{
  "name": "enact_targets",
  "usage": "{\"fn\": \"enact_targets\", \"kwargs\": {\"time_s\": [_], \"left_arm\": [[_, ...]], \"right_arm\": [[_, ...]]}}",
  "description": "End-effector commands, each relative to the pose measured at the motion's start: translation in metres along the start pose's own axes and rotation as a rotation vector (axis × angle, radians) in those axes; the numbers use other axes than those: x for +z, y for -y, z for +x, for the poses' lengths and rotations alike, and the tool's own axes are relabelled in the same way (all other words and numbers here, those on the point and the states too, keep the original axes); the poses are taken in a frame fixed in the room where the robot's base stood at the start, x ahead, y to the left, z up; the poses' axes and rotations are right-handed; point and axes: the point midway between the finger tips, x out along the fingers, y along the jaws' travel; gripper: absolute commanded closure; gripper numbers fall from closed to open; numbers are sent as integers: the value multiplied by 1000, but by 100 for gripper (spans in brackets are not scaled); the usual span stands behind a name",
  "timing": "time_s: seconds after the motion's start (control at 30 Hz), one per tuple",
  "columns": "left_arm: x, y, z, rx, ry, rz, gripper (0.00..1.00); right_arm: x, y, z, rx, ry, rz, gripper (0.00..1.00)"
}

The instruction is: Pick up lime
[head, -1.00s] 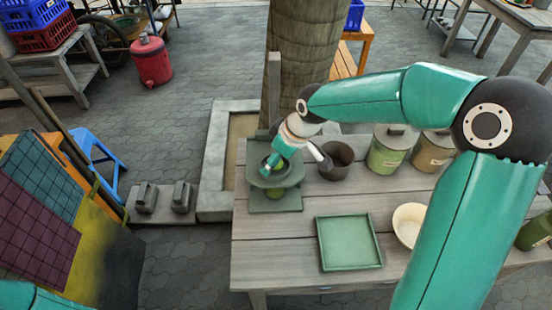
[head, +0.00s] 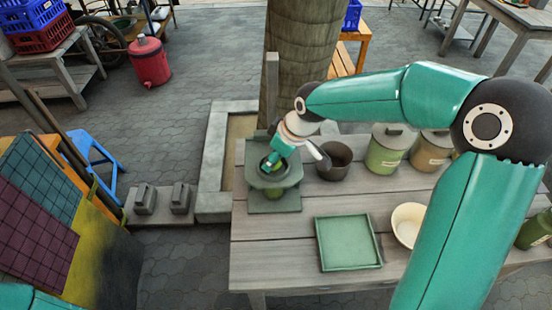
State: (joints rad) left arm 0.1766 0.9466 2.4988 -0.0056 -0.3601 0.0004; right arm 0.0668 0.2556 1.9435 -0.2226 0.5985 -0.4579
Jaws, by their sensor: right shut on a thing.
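My right gripper (head: 272,164) reaches in from the right over a green stand (head: 284,206) at the table's back left corner. Its fingers point down into the round dish-like top of the stand. They are shut on a small bright green thing, which looks like the lime (head: 267,166); the fingers hide most of it. I cannot tell whether the lime touches the dish. My left gripper is not in view.
A wooden table (head: 270,250) carries a square green tray (head: 348,243), a cream bowl (head: 407,222), a dark pot (head: 335,160) and lidded jars (head: 386,150). A tree trunk (head: 305,50) stands behind. The table's front left is clear.

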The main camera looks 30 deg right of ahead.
Motion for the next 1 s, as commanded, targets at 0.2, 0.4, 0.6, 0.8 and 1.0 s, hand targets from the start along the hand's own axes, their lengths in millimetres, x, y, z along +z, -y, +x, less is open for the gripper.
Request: {"fn": "enact_targets", "kwargs": {"time_s": [0.2, 0.4, 0.6, 0.8, 1.0], "left_arm": [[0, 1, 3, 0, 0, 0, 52], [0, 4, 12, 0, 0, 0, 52], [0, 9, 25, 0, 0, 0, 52], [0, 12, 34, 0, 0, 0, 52], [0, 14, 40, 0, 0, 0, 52]], "right_arm": [[-9, 0, -20, 2, -5, -1, 96], [15, -1, -37, 3, -2, 5, 96], [69, -2, -59, 5, -4, 8, 96], [117, -1, -79, 5, -2, 8, 96], [146, -1, -92, 3, -2, 6, 96]]}}
